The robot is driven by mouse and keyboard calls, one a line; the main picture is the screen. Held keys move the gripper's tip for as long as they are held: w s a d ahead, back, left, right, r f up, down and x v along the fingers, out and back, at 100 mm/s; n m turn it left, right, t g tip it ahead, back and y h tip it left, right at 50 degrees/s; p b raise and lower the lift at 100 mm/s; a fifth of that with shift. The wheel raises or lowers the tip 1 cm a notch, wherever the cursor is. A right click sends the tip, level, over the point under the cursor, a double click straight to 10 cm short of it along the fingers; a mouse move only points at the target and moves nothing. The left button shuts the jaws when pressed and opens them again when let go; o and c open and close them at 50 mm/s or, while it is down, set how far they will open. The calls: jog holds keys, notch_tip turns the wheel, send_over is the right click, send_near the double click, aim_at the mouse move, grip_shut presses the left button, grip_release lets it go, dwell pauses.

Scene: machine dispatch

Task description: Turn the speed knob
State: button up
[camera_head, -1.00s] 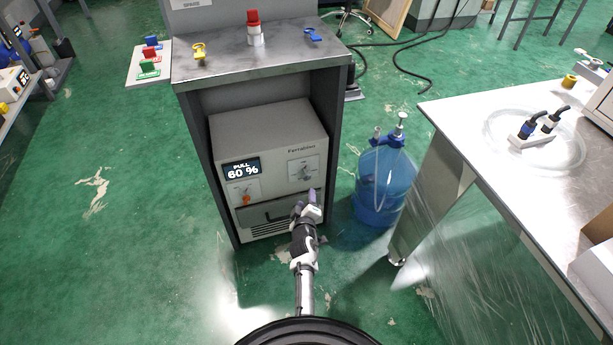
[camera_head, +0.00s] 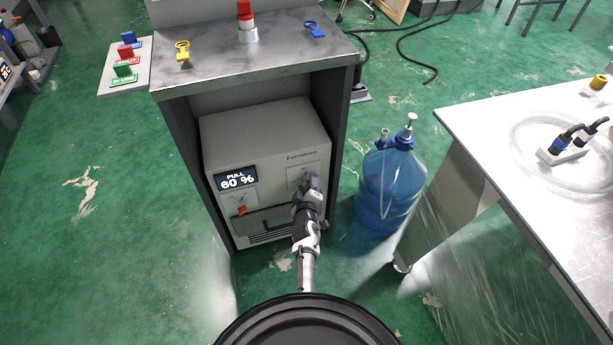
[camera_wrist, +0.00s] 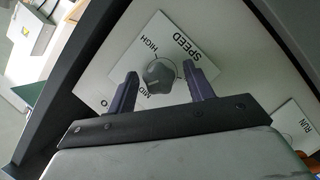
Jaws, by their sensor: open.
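The speed knob (camera_wrist: 159,75) is a grey knob on a white plate marked SPEED, HIGH and MID, seen in the wrist view. Its pointer direction is hard to tell. My gripper (camera_wrist: 160,88) is open, with one dark finger on each side of the knob; I cannot tell whether they touch it. In the head view my gripper (camera_head: 311,184) is at the front of the grey machine (camera_head: 262,135) and covers most of the knob.
An orange switch (camera_head: 241,210) and a dark drawer-like handle lie below the display. The machine stands inside a dark cabinet (camera_head: 170,125) whose walls are close on both sides. A blue water bottle (camera_head: 390,188) and a metal table (camera_head: 480,135) stand to the right.

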jog(key=shift+w+f, duration=0.1)
jog(key=shift+w, duration=0.4)
jog(key=shift+s, duration=0.1)
jog(key=shift+c, duration=0.2)
jog(key=c, duration=0.9)
jog(key=shift+r+p, duration=0.4)
jog(key=shift+p, duration=0.75)
jog(key=m+p, duration=0.1)
jog(key=p, duration=0.1)
jog(key=shift+p, duration=0.3)
jog(key=shift+m+g+y+p, duration=0.3)
jog(key=shift+m+y+p, duration=0.1)
jog(key=shift+p, duration=0.85)
jog(key=shift+f+m+p, duration=0.3)
jog(key=shift+m+p, duration=0.1)
jog(key=shift+p, duration=0.45)
